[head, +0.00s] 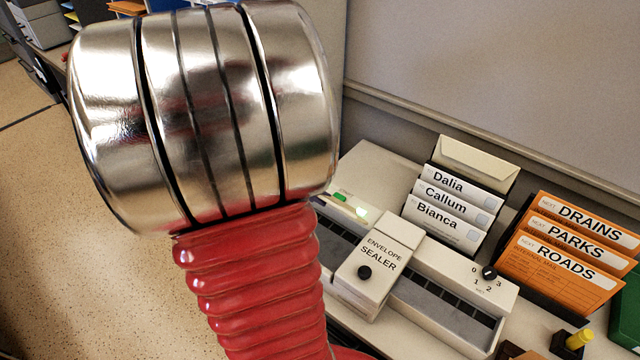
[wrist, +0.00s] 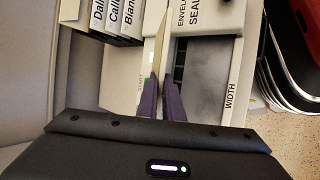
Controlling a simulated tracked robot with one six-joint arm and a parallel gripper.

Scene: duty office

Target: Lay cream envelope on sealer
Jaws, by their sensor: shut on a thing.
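In the wrist view, my gripper (wrist: 162,103) has its purple fingers shut on a thin cream sheet, the cream envelope (wrist: 160,45), seen nearly edge-on. It is over the left part of the sealer, near the START marking; the gap below it is hard to judge. The envelope sealer (head: 382,262) is a long pale machine with a dark slot and a raised labelled block with a black knob. The sealer's block also shows in the wrist view (wrist: 205,18). In the head view my arm hides the gripper and the held envelope.
Behind the sealer stand white envelopes (head: 450,205) marked Dalia, Callum and Bianca, with a cream panel or envelope (head: 478,160) behind them. Orange folders (head: 565,262) stand to the right. A yellow-topped stamp (head: 578,340) is near the front. A grey partition (head: 500,70) closes the back.

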